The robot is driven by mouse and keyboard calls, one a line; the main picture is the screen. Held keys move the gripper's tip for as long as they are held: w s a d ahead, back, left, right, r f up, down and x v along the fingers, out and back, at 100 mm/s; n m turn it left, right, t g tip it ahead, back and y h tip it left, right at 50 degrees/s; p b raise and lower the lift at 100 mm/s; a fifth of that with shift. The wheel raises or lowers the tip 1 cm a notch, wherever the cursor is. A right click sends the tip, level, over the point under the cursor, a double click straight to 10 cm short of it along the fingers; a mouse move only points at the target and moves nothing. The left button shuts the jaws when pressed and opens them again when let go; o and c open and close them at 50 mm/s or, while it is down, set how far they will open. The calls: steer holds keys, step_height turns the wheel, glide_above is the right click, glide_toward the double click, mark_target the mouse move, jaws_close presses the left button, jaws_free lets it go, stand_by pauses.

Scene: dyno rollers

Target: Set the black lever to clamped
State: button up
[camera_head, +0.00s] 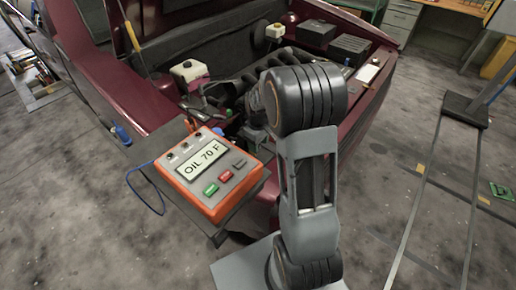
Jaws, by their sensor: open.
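I cannot pick out the black lever for certain. Dark parts crowd the open engine bay (232,62) of the dark red car, and my arm covers part of it. My arm rises in the lower middle of the picture and bends away toward the bay. My gripper does not show clearly; it is hidden behind the arm or lost among the dark parts. No contact with a lever can be seen.
An orange box (211,173) reading "OIL 70 F", with green and red buttons, sits on a grey stand left of my arm. A blue cable (148,198) loops beside it. White reservoirs stand in the bay. Metal rails (432,195) lie on the floor at right.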

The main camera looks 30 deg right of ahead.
steer(key=shift+f, duration=1.35)
steer(key=shift+c, duration=0.3)
